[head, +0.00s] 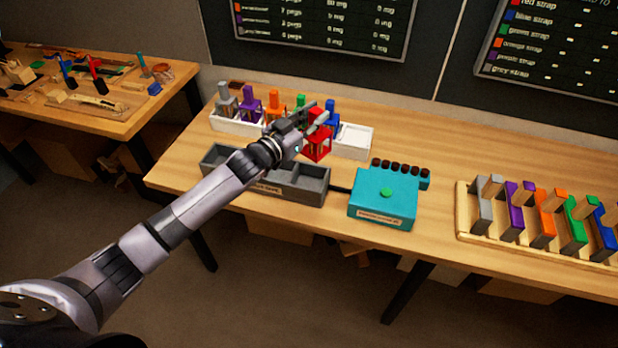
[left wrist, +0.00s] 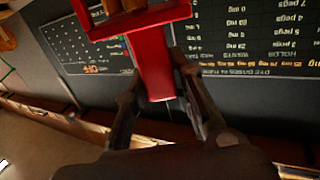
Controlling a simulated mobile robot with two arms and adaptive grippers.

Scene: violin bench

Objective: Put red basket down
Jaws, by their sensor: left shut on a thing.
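The red basket (head: 317,146) is in my left gripper (head: 314,119), held above the bench just in front of the white rack in the head view. In the left wrist view the red basket (left wrist: 152,62) fills the upper middle, with its handle between the two fingers of my left gripper (left wrist: 165,100). The gripper is shut on it. The white rack (head: 354,140) holds grey, purple, orange, green and blue baskets, and its right end is bare. My right gripper is not in view.
A grey divided tray (head: 300,183) lies in front of the rack. A teal box (head: 384,196) with a green button stands to its right. A wooden rack (head: 466,222) with coloured straps is at the right. Another cluttered bench (head: 120,128) is at the left.

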